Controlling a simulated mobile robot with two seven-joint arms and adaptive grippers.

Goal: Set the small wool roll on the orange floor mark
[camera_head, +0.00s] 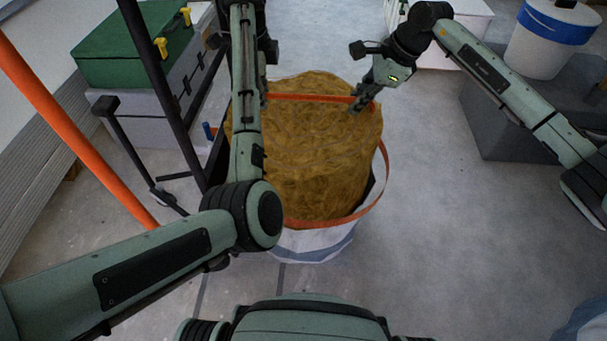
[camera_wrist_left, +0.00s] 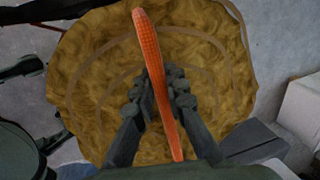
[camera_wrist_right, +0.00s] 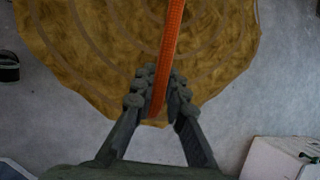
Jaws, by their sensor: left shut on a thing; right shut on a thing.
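The brown-yellow wool roll (camera_head: 310,160) stands upright in the middle of the head view. Its lower part is in a white and blue wrap (camera_head: 315,243) with an orange band. An orange strap (camera_head: 312,97) crosses its top. My left gripper (camera_wrist_left: 158,88) is shut on this strap at the left; my forearm partly hides it in the head view. My right gripper (camera_head: 360,102) is shut on the strap at the right side, and the right wrist view shows the strap between its fingers (camera_wrist_right: 158,88). I cannot make out the orange floor mark in any view.
A green case (camera_head: 135,50) on a grey box stands at the upper left beside a black frame (camera_head: 165,85). An orange pole (camera_head: 75,130) slants at the left. A white bucket (camera_head: 545,45) stands on a dark grey block (camera_head: 510,115) at the right. Floor is clear right of the roll.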

